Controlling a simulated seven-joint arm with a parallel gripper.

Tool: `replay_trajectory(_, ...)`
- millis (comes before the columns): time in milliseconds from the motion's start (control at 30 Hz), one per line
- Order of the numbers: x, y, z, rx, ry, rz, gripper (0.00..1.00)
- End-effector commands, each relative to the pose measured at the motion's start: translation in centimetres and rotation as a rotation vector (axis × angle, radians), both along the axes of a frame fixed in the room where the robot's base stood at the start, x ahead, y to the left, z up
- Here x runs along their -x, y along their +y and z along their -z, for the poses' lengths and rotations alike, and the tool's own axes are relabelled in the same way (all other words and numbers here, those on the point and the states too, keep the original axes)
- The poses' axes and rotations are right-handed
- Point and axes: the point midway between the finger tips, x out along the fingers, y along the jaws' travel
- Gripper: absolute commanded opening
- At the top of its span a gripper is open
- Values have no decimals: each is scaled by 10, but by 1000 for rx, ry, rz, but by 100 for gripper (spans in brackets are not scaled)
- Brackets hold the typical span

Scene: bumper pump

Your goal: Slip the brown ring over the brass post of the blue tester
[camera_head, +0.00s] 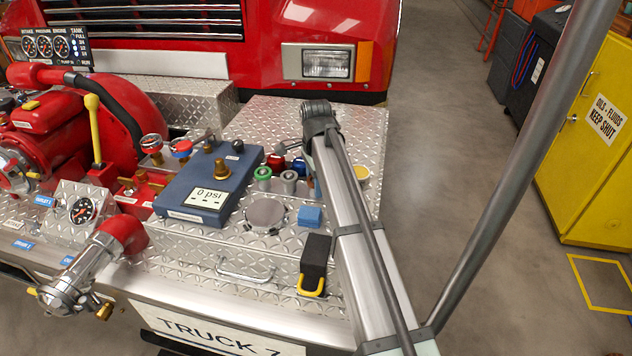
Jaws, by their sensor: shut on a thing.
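The blue tester (188,210) lies on the diamond-plate deck, its display reading 0 psi. Its brass post (222,168) stands upright on the upper face with a wider brass base, and its top is bare. My arm reaches in from the lower right, and its wrist end is above the deck, right of the tester. My gripper (284,147) shows only as a small dark grey part left of the wrist, apart from the post. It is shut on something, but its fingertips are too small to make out. I cannot make out the brown ring anywhere.
A round metal plate (265,213), a blue block (310,216) and a black block with a yellow handle (314,265) are nearer. Red pump piping (120,235) is left. The red truck front (270,30) rises behind.

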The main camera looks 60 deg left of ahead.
Motion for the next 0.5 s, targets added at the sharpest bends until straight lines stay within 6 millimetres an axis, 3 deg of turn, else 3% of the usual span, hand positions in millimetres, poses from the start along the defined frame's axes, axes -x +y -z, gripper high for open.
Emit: replay_trajectory(500, 0, 0, -10, -1, 0, 0, 35)
